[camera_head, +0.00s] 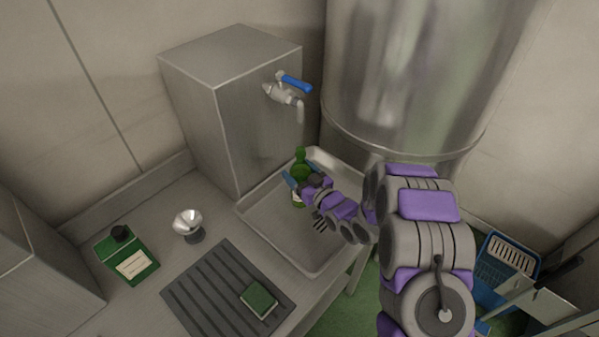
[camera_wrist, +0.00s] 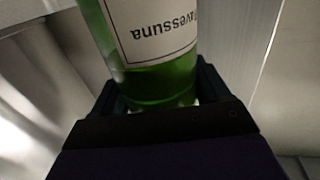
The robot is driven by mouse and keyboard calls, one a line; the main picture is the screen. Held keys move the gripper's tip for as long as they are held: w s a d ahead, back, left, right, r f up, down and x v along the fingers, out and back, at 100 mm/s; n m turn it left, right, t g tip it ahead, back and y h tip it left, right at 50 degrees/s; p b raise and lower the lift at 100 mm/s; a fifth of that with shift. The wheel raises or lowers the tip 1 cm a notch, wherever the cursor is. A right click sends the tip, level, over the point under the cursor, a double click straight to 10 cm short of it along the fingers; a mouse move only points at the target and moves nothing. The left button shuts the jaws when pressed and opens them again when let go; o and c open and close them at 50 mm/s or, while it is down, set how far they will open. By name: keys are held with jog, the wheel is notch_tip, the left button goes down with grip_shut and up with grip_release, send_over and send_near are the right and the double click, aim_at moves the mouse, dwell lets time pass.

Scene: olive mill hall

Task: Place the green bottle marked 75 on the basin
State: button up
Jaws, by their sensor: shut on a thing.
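My gripper (camera_head: 304,178) is shut on a green bottle (camera_head: 300,164), which looks upright over the back part of the steel basin (camera_head: 283,236). I cannot tell whether the bottle's base touches the basin floor. In the wrist view the bottle (camera_wrist: 158,82) sits between my gripper's fingers (camera_wrist: 160,98). Its white label shows part of a word, "avessuna", upside down in that view. No 75 is legible on it. My gripper hides part of the bottle in the head view.
A steel box with a blue-handled tap (camera_head: 285,90) stands behind the basin, beside a large tank (camera_head: 410,70). A blue crate (camera_head: 503,262) is at right.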

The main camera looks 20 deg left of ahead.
jog(key=o, duration=1)
jog(key=shift+a, duration=0.15)
jog(key=shift+c, duration=0.2)
jog(key=o, duration=0.3)
jog(key=shift+a+f, duration=0.1)
jog(key=shift+a, duration=0.1)
jog(key=shift+o, duration=0.5)
jog(key=shift+d, duration=0.55)
jog(key=d+r+m+h, duration=0.25)
jog(key=d+h, duration=0.55)
jog(key=d, duration=1)
jog(key=s+d+r+m+g+h, duration=0.1)
jog(key=s+d+r+m+h, duration=0.2)
jog(key=d, duration=0.5)
jog(key=s+d+r+m+g+h, duration=0.1)
jog(key=s+d+r+g+h, duration=0.1)
jog(key=s+d+r+h, duration=0.4)
jog(key=s+d+r+m+g, duration=0.1)
jog(key=s+r+g, duration=0.1)
jog(key=s, duration=0.9)
jog(key=s+d+r+m+g+y, duration=0.1)
jog(key=s+g, duration=0.3)
jog(key=s, duration=0.7)
jog(key=s+d+r+m+g+y, duration=0.1)
jog(key=s+d+r+m+g, duration=0.1)
jog(key=s, duration=1)
jog(key=shift+r+m+g+p, duration=0.35)
jog(key=shift+g+p, duration=0.05)
